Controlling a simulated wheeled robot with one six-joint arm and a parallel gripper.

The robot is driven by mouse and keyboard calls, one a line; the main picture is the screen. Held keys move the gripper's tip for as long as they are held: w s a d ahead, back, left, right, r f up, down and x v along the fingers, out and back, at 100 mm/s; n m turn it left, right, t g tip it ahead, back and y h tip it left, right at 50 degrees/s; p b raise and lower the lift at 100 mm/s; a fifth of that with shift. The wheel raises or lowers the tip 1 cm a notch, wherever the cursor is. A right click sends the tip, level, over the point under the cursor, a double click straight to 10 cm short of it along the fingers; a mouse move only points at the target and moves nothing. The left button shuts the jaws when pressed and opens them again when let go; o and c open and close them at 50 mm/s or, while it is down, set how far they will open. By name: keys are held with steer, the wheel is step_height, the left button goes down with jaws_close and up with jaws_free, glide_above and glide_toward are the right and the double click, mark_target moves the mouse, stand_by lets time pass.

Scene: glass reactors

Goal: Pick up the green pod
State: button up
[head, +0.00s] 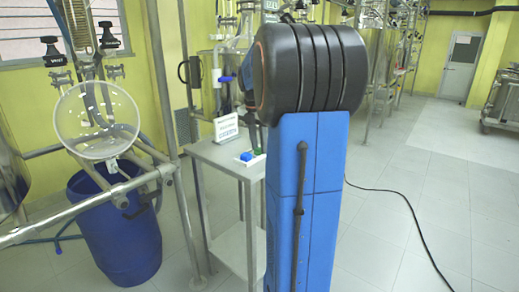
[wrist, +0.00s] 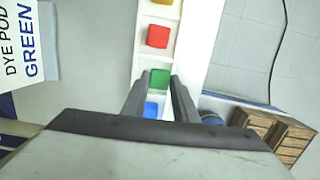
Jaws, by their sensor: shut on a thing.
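The green pod (wrist: 160,76) is a small cube in a narrow white tray (wrist: 198,45). In the wrist view it lies between the tips of my gripper (wrist: 156,84), which is shut on it. In the head view the green pod (head: 258,152) shows as a small patch on the grey table, beside the blue one. I cannot tell whether the pod is clear of the tray floor.
A blue pod (wrist: 151,109) is close by in the same tray, with red (wrist: 158,36) and yellow (wrist: 162,2) pods on the other side. A sign reading "DYE POD GREEN" (wrist: 20,45) stands nearby. The table (head: 222,158) stands beside a metal frame and a blue barrel (head: 118,235).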

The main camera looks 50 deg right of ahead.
step_height(320, 180, up, 10)
steer(key=shift+w+f, duration=0.15)
steer(key=shift+f, duration=0.05)
stand_by(1.0)
